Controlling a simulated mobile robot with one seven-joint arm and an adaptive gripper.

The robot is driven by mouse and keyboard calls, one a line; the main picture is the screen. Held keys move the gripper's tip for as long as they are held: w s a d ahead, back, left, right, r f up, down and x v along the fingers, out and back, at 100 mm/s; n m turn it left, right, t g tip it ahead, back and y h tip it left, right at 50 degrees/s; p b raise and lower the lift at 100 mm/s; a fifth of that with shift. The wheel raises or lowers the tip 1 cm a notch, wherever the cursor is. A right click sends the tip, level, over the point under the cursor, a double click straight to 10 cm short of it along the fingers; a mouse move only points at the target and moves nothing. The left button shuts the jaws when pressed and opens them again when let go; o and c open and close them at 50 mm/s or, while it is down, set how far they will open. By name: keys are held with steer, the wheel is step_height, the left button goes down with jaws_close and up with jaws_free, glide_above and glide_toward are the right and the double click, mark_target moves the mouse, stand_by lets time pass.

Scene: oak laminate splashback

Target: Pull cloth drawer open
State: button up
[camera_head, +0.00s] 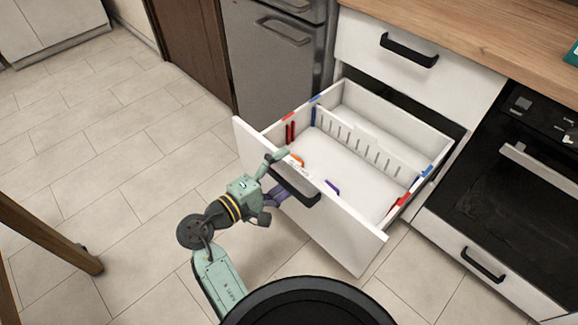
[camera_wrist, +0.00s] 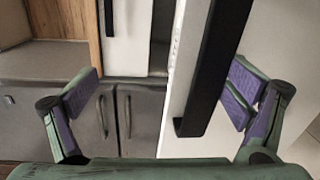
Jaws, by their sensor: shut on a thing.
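The white drawer (camera_head: 345,240) is pulled well out from the cabinet, and its inside is in plain view. Its black bar handle (camera_head: 296,186) sits on the front panel and also shows large and close in the wrist view (camera_wrist: 212,70). My gripper (camera_head: 277,175) is at the left end of this handle and shut on it. In the wrist view, my gripper's purple-padded fingers (camera_wrist: 165,95) lie on either side of the handle. The exact contact is hard to make out.
The drawer holds a slotted white divider (camera_head: 355,143) and small coloured pieces; I see no cloth. Above is a shut drawer with a black handle (camera_head: 408,50). An oven (camera_head: 510,180) stands right, a grey cabinet (camera_head: 275,60) behind. Tiled floor (camera_head: 110,150) is clear left; a wooden leg (camera_head: 50,240) stands lower left.

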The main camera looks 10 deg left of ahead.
steer(key=shift+s+a+r, duration=0.3)
steer(key=shift+r, duration=0.2)
steer(key=shift+s+a+r, duration=0.25)
steer(key=shift+r, duration=0.25)
steer(key=shift+c, duration=0.3)
steer(key=shift+s+a+r, duration=0.15)
steer(key=shift+s+a, duration=0.05)
steer(key=shift+s, duration=0.25)
steer(key=c, duration=0.7)
steer(key=f+p+v, duration=0.1)
steer(key=p+v, duration=0.2)
steer(key=v, duration=0.5)
steer(key=shift+s+f, duration=0.3)
steer(key=shift+f, duration=0.05)
steer(key=shift+d+r+p, duration=0.1)
steer(key=shift+p, duration=0.45)
